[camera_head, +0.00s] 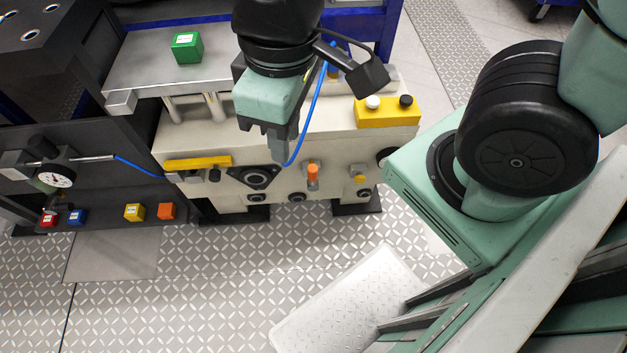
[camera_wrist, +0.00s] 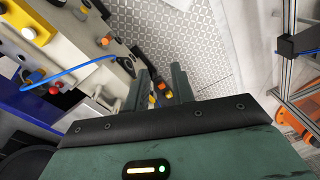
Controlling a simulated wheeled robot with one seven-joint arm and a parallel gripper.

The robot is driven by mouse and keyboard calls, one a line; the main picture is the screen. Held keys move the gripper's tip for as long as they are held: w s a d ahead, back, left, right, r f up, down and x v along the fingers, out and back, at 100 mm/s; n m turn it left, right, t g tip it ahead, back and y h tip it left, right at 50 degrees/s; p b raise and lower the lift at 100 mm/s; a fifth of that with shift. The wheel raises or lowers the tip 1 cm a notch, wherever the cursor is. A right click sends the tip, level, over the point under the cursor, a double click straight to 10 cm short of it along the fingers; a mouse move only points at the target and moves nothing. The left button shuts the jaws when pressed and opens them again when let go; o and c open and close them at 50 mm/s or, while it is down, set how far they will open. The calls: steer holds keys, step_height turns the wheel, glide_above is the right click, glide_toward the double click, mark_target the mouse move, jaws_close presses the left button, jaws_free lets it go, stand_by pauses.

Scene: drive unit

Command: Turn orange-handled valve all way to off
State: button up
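The orange-handled valve (camera_head: 313,172) is on the pale front face of the machine, its short orange handle standing upright on a small metal fitting. It also shows in the wrist view (camera_wrist: 104,41), left of my fingers. My gripper (camera_head: 279,150) hangs fingers down in front of the machine face, just left of the valve in the head view. In the wrist view the two fingers of my gripper (camera_wrist: 162,82) stand apart with nothing held between them. The exact depth gap to the valve is hard to tell.
A yellow knob (camera_head: 360,179) sits right of the valve, and a black flange (camera_head: 254,177) left of it. A blue hose (camera_head: 315,100) runs close beside my gripper. A yellow button box (camera_head: 387,113) stands on the machine top. The patterned floor (camera_head: 230,270) in front is mostly clear.

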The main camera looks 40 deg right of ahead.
steer(key=o, duration=0.4)
steer(key=w+f+m+b, duration=0.1)
steer(key=f, duration=0.1)
steer(key=w+f+m+y+b, duration=0.1)
steer(key=w+f+m, duration=0.1)
steer(key=f, duration=0.1)
steer(key=w+a+f+m+g+b, duration=0.1)
steer(key=w+f+m, duration=0.1)
steer(key=f, duration=0.1)
steer(key=shift+y+b, duration=0.4)
steer(key=shift+o, duration=0.2)
steer(key=m+t+h+b, duration=0.15)
steer(key=m+b, duration=0.75)
steer(key=m, duration=0.9)
glide_above(313, 176)
steer(key=w+d, duration=0.1)
step_height(313, 176, down, 28)
steer(key=shift+g+h, duration=0.25)
steer(key=shift+h, duration=0.2)
steer(key=f+b, duration=1.2)
steer(key=f, duration=0.5)
steer(key=shift+w, duration=0.2)
jaws_close()
